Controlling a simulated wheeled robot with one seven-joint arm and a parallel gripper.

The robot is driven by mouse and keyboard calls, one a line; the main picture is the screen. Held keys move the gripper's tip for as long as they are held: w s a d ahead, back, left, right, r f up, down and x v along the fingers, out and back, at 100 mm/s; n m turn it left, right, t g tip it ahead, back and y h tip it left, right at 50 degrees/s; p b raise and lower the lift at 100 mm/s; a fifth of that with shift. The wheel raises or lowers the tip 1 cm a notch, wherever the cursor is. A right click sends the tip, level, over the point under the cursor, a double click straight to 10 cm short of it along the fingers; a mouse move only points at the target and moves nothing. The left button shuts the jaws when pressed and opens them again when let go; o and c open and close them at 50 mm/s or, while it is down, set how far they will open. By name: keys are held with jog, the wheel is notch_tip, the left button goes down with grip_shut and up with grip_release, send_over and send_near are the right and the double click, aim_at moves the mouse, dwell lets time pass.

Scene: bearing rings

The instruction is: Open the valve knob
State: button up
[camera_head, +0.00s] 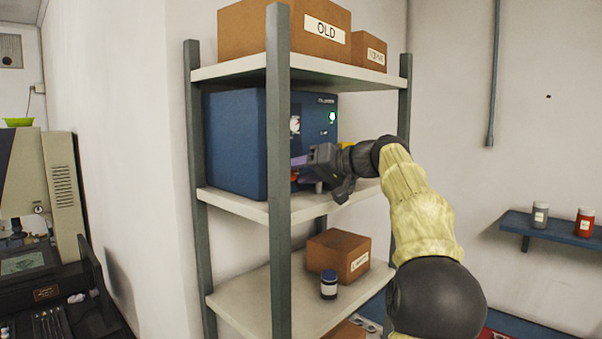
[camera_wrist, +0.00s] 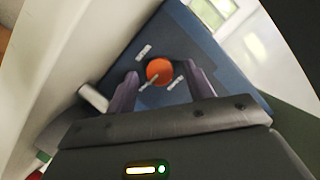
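The valve knob (camera_wrist: 159,71) is a round orange knob with a pale line across it, on the face of a blue box (camera_wrist: 225,72). In the wrist view it lies between the two purple fingers of my gripper (camera_wrist: 160,76), with a gap on each side. The fingers are apart, and I cannot tell how deep they reach around it. In the head view the blue box (camera_head: 234,142) stands on the middle shelf, with my gripper (camera_head: 300,168) at its front. A sliver of red shows by the fingers there; my gripper hides most of the knob.
The shelf rack has grey posts (camera_head: 278,220) close to my gripper and a white shelf board (camera_head: 240,204) under the box. Cardboard boxes stand above (camera_head: 265,32) and below (camera_head: 338,254), with a dark jar (camera_head: 328,285). A wall shelf (camera_head: 550,229) holds two jars at right.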

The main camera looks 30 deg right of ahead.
jog(key=shift+s+d, duration=0.1)
jog(key=shift+s, duration=0.05)
jog(key=b+v, duration=0.2)
jog(key=v, duration=1.5)
